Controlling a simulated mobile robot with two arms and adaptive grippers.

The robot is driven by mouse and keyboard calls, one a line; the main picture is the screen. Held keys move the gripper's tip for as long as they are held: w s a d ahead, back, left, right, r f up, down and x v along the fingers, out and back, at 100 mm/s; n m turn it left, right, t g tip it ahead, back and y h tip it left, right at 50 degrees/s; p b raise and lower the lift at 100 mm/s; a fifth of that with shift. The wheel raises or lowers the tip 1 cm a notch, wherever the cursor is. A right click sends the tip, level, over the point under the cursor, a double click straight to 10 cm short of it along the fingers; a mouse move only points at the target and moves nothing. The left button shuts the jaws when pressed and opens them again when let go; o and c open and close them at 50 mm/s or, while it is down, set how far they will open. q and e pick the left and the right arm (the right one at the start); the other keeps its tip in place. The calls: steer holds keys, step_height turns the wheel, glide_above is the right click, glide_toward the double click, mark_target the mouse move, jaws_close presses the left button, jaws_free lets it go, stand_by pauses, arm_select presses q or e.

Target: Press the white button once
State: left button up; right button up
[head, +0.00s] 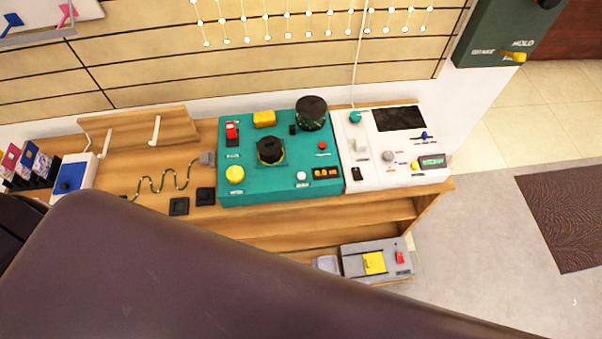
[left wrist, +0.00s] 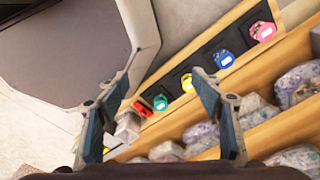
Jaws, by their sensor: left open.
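A small round white button (head: 301,176) sits near the lower front edge of the teal control panel (head: 208,166), left of an orange display. The panel lies on a wooden desk. My left gripper (left wrist: 160,80) shows only in the left wrist view. Its two fingers are apart with nothing between them. The white button cannot be made out in that view, so the gripper is not seen near it. My right gripper is in neither view.
A white panel (head: 351,178) adjoins the teal one. A yellow button (head: 235,173), black knob (head: 271,150) and red button (head: 322,146) share the teal panel. A grey box (head: 354,262) sits lower. My dark arm covers the lower foreground. Colored items (left wrist: 223,59) line a shelf.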

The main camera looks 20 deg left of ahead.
arm_select(q)
jaws_close()
stand_by(1.4)
